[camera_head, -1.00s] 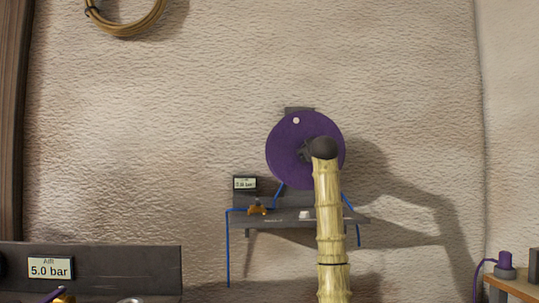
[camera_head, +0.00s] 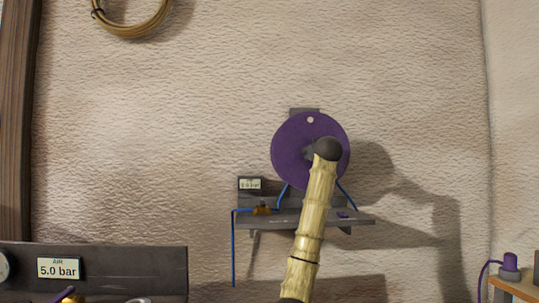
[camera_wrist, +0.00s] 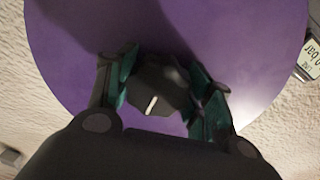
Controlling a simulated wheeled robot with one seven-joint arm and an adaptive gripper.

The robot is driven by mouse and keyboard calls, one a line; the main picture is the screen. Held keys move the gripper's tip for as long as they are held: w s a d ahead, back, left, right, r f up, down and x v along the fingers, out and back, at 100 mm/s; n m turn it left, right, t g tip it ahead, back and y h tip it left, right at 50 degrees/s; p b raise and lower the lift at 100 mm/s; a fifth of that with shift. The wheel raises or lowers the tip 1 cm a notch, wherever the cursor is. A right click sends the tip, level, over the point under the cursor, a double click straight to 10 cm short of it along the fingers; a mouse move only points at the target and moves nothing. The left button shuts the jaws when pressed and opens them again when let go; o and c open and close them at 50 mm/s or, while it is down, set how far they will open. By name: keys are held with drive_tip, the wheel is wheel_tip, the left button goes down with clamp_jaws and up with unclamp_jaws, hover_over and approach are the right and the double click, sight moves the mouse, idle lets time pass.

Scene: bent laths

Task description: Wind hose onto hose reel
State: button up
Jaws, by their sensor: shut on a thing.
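The purple hose reel (camera_head: 290,150) stands against the wall, with a white dot at the top of its disc. A blue hose (camera_head: 234,250) hangs at the left, runs along the shelf and rises to the reel. Another blue length (camera_head: 347,195) slopes down from the reel's right side to the shelf. My gripper (camera_head: 312,151) is at the reel's middle, largely hidden by my arm. In the wrist view my gripper (camera_wrist: 162,92) has its green-padded fingers shut on a dark hub knob (camera_wrist: 155,80) with a white mark. The purple disc (camera_wrist: 75,45) lies behind it.
The grey shelf (camera_head: 290,218) carries a small brass fitting (camera_head: 262,209) and a gauge display (camera_head: 250,184). A panel (camera_head: 120,265) reading 5.0 bar is lower left. A tan coil (camera_head: 135,32) hangs upper left. A wooden shelf (camera_head: 520,287) is lower right.

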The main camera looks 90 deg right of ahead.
drive_tip(key=shift+f, duration=0.2)
drive_tip(key=o, duration=1.3)
drive_tip(key=shift+c, duration=0.2)
drive_tip(key=shift+o, duration=1)
drive_tip(key=shift+s+d, duration=0.1)
drive_tip(key=shift+d+f, duration=0.1)
drive_tip(key=shift+d, duration=0.05)
